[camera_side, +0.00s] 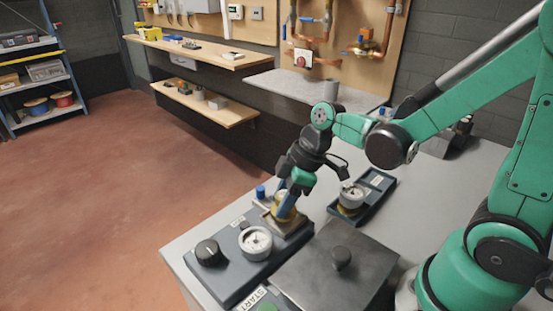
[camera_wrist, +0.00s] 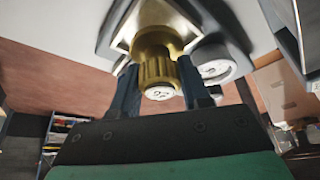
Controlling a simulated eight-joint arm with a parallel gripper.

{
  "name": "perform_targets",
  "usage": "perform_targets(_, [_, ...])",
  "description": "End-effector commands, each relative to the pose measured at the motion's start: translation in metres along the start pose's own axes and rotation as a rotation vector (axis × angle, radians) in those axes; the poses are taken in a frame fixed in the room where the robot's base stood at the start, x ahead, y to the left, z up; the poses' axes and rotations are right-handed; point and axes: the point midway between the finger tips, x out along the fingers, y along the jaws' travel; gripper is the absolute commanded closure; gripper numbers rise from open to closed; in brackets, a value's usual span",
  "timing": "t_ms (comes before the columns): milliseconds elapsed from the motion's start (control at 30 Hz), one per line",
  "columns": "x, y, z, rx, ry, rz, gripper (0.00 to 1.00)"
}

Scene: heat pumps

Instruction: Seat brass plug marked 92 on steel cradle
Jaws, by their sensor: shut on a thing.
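My gripper (camera_wrist: 160,88) is shut on a brass plug (camera_wrist: 156,58), with one blue-black finger on each side of its ribbed body. The plug's pale end face carries a dark mark that looks like 92. In the side view my gripper (camera_side: 287,203) points down at the steel cradle (camera_side: 287,222), which sits at the far right end of the grey panel. The plug (camera_side: 278,200) is partly hidden by the fingers there. It is at the cradle, and I cannot tell whether it is fully down in it. The cradle (camera_wrist: 112,38) also shows behind the plug in the wrist view.
A white dial gauge (camera_side: 255,242) and a black knob (camera_side: 208,252) stand on the panel (camera_side: 228,277). A lidded steel box (camera_side: 318,285) is to the right. A dark tray (camera_side: 376,187) holding another white-faced part (camera_side: 351,197) lies behind. A blue cap (camera_side: 260,191) stands left of the cradle.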

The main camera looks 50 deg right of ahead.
Motion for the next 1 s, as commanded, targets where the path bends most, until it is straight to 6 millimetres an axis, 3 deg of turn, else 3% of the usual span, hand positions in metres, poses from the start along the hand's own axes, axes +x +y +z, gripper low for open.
perform_targets(1000, [0.014,0.000,0.006,0.000,0.000,0.000,1.00])
